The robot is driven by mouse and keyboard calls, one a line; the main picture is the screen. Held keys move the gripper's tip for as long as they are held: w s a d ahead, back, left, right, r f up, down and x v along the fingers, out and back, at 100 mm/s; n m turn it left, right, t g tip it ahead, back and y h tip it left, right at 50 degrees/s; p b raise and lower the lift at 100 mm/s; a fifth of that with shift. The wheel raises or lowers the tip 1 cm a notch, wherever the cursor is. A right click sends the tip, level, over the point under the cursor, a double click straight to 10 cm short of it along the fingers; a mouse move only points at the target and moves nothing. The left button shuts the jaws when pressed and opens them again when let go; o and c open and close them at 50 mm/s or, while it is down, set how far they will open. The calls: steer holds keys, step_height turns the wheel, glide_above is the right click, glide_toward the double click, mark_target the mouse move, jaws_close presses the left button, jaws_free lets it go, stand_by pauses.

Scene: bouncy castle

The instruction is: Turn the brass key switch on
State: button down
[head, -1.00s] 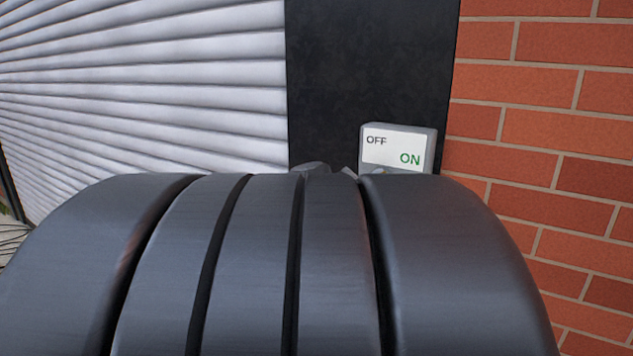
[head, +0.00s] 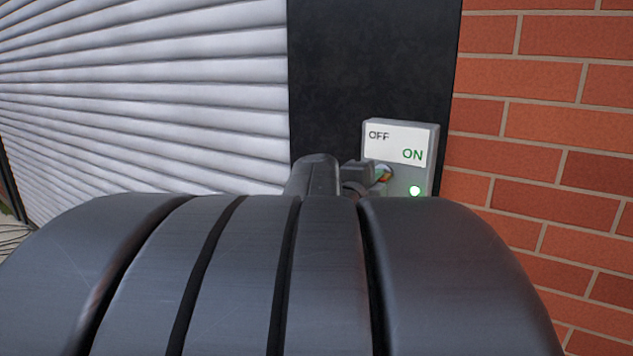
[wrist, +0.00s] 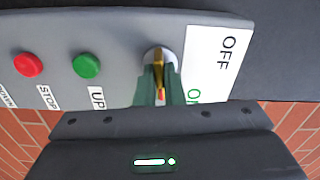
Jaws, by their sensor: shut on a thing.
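The grey switch box (head: 433,160) is mounted on the dark post, with a white label (head: 392,143) reading OFF and ON. In the wrist view the brass key switch (wrist: 157,58) sits in a round pale collar beside the label. My gripper (wrist: 158,90) is shut on the brass key, its green-tinted fingers on either side of it. In the head view my gripper (head: 376,174) is at the box's left side, and my arm hides the lower part of the box.
The wrist view shows a green UP button (wrist: 87,66) and a red STOP button (wrist: 28,64) on the same box, with another label partly cut off. A white slatted shutter (head: 140,90) stands left of the dark post (head: 370,60); a brick wall (head: 545,130) is on the right.

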steer(key=shift+m, duration=0.6)
steer(key=c, duration=1.5)
jaws_free()
steer(key=shift+c, duration=0.2)
